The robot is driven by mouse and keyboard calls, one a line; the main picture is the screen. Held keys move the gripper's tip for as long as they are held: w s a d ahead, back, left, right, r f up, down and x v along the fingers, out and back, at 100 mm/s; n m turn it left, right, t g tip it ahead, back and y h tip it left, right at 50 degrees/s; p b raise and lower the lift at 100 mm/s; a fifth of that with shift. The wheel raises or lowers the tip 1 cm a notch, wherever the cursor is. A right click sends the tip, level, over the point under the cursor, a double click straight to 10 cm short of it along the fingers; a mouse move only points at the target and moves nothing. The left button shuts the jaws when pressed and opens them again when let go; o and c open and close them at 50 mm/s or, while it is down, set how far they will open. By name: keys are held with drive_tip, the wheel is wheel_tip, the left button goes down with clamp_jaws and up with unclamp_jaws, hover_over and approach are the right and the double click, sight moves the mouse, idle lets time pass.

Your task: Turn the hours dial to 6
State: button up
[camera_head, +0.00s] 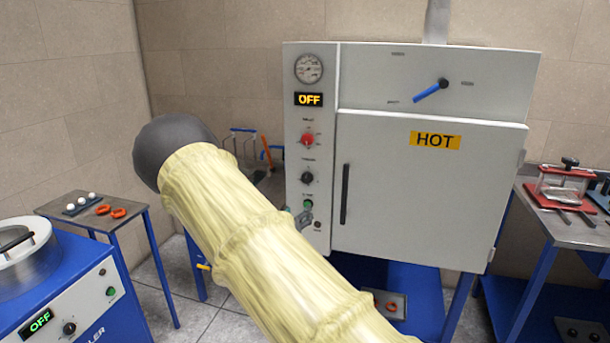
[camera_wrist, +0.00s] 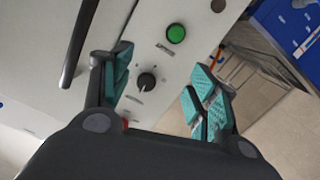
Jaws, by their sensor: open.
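A black dial (camera_head: 307,178) with a light pointer mark is on the oven's control panel (camera_head: 296,234), between a red knob (camera_head: 308,139) and a green button (camera_head: 307,204). Its label is too small to read. In the wrist view the black dial (camera_wrist: 147,82) shows between the open teal-padded fingers of my gripper (camera_wrist: 164,85), nearer the left finger. The fingers are not closed on it; contact cannot be told. The green button (camera_wrist: 176,33) appears above it. In the head view my yellow-sleeved arm hides most of my gripper (camera_head: 303,216), near the panel's lower part.
The oven door (camera_head: 420,190) with a dark vertical handle (camera_head: 345,194) is just right of the panel and shut. A blue-handled lever (camera_head: 430,91) is above it. A small table (camera_head: 75,200) is left; a press table (camera_head: 560,230) is right. Tiled floor shows at lower left.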

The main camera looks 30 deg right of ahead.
drive_tip(key=m+h, duration=0.1)
approach(306, 179)
drive_tip(key=v, duration=0.2)
drive_tip(key=p+x, duration=0.4)
drive_tip(key=x, duration=0.6)
drive_tip(key=shift+w+d, duration=0.3)
drive_tip(key=c, duration=1)
